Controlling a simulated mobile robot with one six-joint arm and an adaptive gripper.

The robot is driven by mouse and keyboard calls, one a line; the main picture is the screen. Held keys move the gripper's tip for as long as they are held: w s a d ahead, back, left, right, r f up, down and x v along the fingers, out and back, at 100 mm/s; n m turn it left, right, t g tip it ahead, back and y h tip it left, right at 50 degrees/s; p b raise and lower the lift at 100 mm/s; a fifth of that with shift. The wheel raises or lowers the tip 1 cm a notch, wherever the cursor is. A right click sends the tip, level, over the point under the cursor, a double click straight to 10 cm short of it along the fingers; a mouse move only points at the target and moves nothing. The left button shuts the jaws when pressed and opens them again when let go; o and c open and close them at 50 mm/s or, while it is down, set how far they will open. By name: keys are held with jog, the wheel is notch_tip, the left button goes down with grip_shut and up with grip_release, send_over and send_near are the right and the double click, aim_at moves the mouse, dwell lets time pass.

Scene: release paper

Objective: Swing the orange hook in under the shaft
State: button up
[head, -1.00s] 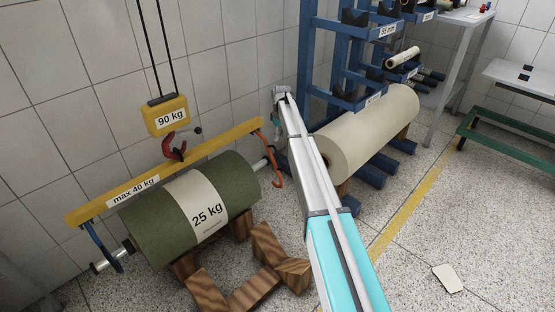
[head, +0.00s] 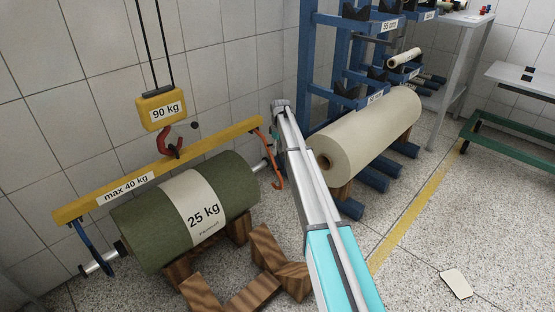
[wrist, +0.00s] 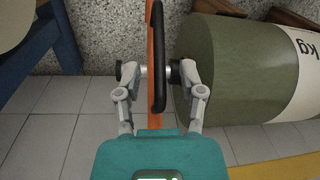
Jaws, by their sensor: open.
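The orange hook (head: 277,168) hangs from the right end of the yellow beam (head: 165,165). In the head view its lower curve lies beside the shaft (head: 262,164) at the green roll's right end. In the wrist view the orange hook (wrist: 154,25) stands upright in the picture with a black part along it. My gripper (wrist: 157,75) is open, with one finger on each side of the hook and the shaft end showing behind. Finger contact cannot be told. In the head view my arm hides the gripper. The green roll (head: 150,220), marked 25 kg, rests on wooden blocks.
A blue hook (head: 90,243) hangs at the shaft's left end. The 90 kg hoist block (head: 161,109) and its red hook are above the beam. A cream roll (head: 375,130) and blue rack (head: 345,60) stand right of my arm.

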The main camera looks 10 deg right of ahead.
jog(key=shift+s+a+f+b, duration=0.1)
jog(key=shift+f+b, duration=1.05)
jog(key=shift+f, duration=0.3)
jog(key=shift+c, duration=0.3)
grip_shut()
